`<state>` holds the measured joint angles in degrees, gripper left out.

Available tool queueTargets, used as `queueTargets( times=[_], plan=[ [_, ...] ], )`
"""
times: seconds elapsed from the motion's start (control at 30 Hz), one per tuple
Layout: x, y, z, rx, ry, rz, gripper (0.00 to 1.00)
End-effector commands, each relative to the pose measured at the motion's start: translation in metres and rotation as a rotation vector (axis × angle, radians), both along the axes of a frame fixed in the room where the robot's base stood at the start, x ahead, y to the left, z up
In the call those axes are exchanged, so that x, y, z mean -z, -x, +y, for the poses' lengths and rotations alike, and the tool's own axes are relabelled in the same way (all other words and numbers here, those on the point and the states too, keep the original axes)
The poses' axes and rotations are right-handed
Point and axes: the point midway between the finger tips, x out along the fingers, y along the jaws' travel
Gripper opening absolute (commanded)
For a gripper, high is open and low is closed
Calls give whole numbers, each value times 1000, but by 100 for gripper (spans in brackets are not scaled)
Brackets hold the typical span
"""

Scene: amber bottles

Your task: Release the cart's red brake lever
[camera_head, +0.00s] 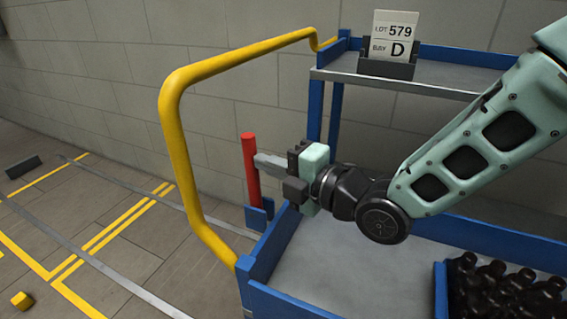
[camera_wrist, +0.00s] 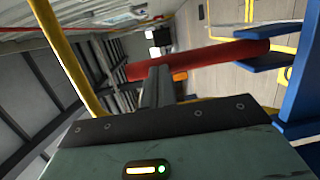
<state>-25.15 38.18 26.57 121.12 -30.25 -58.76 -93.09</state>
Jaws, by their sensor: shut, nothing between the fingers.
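The red brake lever (camera_head: 251,170) stands near upright in a blue bracket (camera_head: 259,214) at the left end of the blue cart (camera_head: 262,262). In the wrist view the lever (camera_wrist: 200,59) lies across the picture, just beyond the fingertips. My gripper (camera_head: 262,160) is shut with nothing between its fingers. Its fingertips reach the lever's right side in the head view, at about the middle of its height. They look to be touching it or very close; I cannot tell which. The closed fingers also show in the wrist view (camera_wrist: 156,85).
The cart's yellow handle (camera_head: 176,135) curves around the lever's left side. A sign (camera_head: 394,38) stands on the upper shelf. Dark bottles (camera_head: 500,285) sit in a blue crate (camera_head: 440,290) at the lower right. The lower deck's middle is clear. A yellow block (camera_head: 22,300) lies on the floor.

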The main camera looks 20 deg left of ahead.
Motion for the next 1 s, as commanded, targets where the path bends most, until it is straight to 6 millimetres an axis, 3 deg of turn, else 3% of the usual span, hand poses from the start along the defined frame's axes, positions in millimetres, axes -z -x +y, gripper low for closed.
queueTargets(
  times=[0.03,0.23,0.6,1.0],
  plan=[
    [-9,1,8,-2,42,-2,0],
    [-12,-2,32,-2,228,14,0],
    [-4,-5,68,-1,504,37,0],
    [3,-7,82,0,515,39,0]
  ],
)
